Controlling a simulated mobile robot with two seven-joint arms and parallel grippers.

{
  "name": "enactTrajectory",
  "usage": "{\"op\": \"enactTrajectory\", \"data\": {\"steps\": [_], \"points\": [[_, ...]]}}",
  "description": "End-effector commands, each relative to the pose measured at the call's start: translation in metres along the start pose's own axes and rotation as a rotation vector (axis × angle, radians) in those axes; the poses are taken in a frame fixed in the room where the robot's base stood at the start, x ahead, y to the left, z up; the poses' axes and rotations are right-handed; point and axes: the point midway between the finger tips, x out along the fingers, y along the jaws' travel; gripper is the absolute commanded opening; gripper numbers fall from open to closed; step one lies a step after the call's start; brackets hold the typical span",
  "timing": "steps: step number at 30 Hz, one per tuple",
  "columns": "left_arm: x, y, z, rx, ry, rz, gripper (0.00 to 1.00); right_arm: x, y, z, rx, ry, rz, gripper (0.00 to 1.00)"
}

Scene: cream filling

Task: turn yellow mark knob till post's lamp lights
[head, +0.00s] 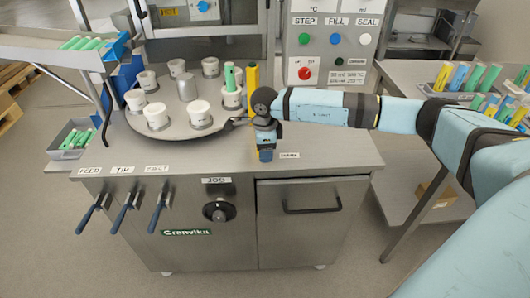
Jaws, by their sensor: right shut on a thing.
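My right gripper (265,157) comes in from the right and points down at the front of the steel worktop, beside a small label (288,155). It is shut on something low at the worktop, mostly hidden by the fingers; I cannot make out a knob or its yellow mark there. A yellow upright post (252,85) stands behind the gripper, next to the turntable; I cannot see a lit lamp on it. A black round knob (215,211) under the JOG label is on the cabinet front, with a pale mark. My left gripper is not in view.
The grey panel (335,45) has coloured buttons and a red knob. Levers (125,212) stick out at the front left.

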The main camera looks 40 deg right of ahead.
Motion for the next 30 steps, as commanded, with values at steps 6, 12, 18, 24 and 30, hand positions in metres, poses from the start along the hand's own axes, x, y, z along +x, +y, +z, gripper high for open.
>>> {"op": "enactTrajectory", "data": {"steps": [6, 12, 18, 24, 30], "points": [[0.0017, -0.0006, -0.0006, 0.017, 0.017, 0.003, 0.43, 0.0007, -0.0003, 0.0005, -0.146, -0.002, -0.002, 0.29], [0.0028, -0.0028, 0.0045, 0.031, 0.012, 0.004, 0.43, -0.0001, -0.0003, 0.0006, -0.230, -0.002, -0.002, 0.29], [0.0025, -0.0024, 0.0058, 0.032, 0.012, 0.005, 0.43, -0.0005, -0.0001, 0.0006, -0.270, -0.002, -0.002, 0.29], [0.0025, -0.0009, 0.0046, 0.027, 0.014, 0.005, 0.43, -0.0008, 0.0000, 0.0007, -0.278, -0.002, -0.001, 0.29], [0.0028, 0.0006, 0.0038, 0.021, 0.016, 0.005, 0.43, -0.0008, 0.0000, 0.0007, -0.277, -0.002, -0.001, 0.29]]}}
